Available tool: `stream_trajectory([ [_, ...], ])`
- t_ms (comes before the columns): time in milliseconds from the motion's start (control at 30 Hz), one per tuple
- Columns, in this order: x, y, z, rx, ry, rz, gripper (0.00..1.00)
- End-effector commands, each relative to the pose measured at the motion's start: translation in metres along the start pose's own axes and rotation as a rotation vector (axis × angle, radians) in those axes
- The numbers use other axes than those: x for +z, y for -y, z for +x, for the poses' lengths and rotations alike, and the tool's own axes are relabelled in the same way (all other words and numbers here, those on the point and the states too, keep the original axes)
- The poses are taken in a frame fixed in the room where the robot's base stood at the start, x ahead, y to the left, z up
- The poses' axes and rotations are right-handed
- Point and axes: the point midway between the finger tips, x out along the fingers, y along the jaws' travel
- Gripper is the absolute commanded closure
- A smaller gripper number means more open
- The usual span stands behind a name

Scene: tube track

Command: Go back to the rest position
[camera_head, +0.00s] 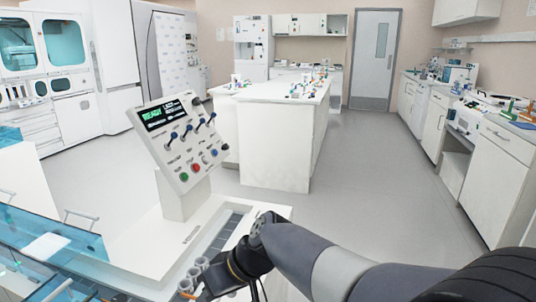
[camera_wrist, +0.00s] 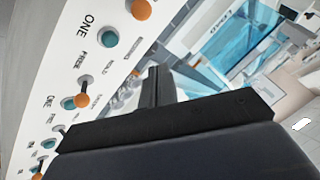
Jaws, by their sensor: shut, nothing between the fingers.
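My gripper (camera_head: 218,283) is low in the head view, at the front end of the white machine, close to a few small pale cylinders (camera_head: 194,273). Its fingertips are partly hidden by my wrist there. In the wrist view my gripper (camera_wrist: 156,84) shows as two dark fingers closed together and holding nothing. A white control panel (camera_head: 178,140) with a lit "READY" display, levers and coloured buttons stands behind my gripper. The wrist view shows a white labelled surface (camera_wrist: 62,62) with orange and teal knobs, left of the fingers; I cannot tell whether they touch it.
A blue transparent-walled unit (camera_head: 50,250) is at the lower left. A white island bench (camera_head: 262,140) stands beyond the panel. A counter (camera_head: 500,145) runs along the right wall. The grey floor (camera_head: 370,195) between them is clear up to the door (camera_head: 374,60).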

Motion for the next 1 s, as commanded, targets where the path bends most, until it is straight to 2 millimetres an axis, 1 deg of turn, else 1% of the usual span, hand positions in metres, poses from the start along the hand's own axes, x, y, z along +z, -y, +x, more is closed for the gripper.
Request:
stream_trajectory([
  [33, -0.006, 0.004, -0.004, 0.005, 0.020, 0.005, 1.00],
  [300, -0.012, 0.004, 0.005, 0.042, 0.120, 0.035, 1.00],
  [1000, -0.022, 0.006, 0.031, 0.173, 0.353, 0.080, 1.00],
])
